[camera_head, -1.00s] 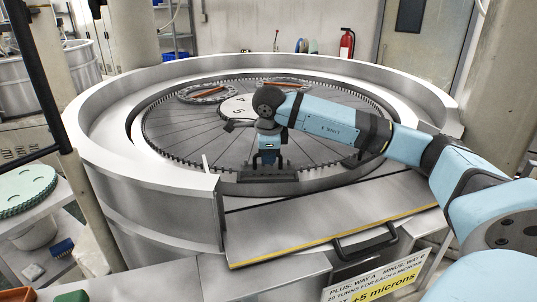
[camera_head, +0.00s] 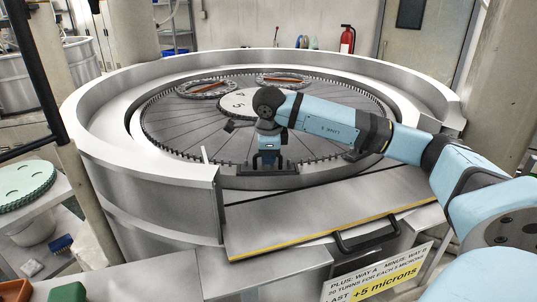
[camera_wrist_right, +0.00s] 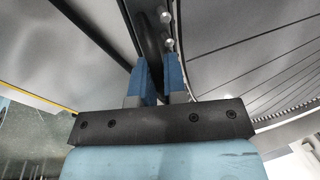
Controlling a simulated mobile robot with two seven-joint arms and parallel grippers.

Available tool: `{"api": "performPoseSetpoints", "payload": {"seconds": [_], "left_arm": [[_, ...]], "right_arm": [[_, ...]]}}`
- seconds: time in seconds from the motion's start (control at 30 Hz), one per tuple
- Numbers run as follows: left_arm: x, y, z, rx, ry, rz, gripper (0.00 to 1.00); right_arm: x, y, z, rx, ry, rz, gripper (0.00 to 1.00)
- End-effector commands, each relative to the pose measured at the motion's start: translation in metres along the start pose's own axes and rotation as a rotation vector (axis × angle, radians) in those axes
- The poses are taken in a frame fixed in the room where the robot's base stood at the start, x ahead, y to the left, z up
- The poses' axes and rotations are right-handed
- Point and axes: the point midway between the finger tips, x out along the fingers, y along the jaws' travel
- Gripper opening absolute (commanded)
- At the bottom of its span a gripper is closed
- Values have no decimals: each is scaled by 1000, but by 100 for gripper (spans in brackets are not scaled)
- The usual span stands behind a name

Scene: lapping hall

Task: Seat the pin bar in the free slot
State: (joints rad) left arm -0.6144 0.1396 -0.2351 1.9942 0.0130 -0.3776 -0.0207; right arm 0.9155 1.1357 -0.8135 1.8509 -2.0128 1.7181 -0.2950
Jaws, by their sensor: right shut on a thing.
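My right gripper (camera_head: 268,163) points down at the near edge of the round lapping machine. In the right wrist view its two blue fingers (camera_wrist_right: 157,72) are shut on the dark pin bar (camera_wrist_right: 150,38), which has bright round pins along one side. In the head view the pin bar (camera_head: 270,172) is a dark strip below the fingers, at the near part of the toothed ring (camera_head: 200,160). The free slot at the near rim is largely hidden by gripper and bar. I cannot tell whether the bar is inside it or just above. My left gripper is not in view.
Two round carriers with orange strips (camera_head: 207,88) lie on the segmented plate (camera_head: 185,125). A high steel wall (camera_head: 95,150) surrounds it. In front is a flat steel cover (camera_head: 320,215) with a black handle (camera_head: 365,238). A shelf with a green disc (camera_head: 25,185) stands left.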

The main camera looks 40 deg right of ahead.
Motion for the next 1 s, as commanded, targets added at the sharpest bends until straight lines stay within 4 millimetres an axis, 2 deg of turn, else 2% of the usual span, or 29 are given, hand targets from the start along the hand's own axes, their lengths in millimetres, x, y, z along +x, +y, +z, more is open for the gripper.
{"api": "performPoseSetpoints", "payload": {"seconds": [0.03, 0.13, 0.4, 0.53, 0.67, 1.0], "left_arm": [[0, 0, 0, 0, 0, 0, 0], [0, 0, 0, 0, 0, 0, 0], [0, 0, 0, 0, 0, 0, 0], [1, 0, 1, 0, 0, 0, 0], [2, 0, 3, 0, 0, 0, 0], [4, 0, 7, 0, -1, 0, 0]], "right_arm": [[-1, 0, 0, 1, -1, -1, 19], [-1, 0, 0, 1, -1, -1, 42], [0, 0, 0, 0, 1, 1, 42], [-8, 0, 0, 0, -1, 0, 42], [-30, 0, 0, 0, -3, -3, 42], [-107, 0, 1, -1, -4, -3, 42]]}}
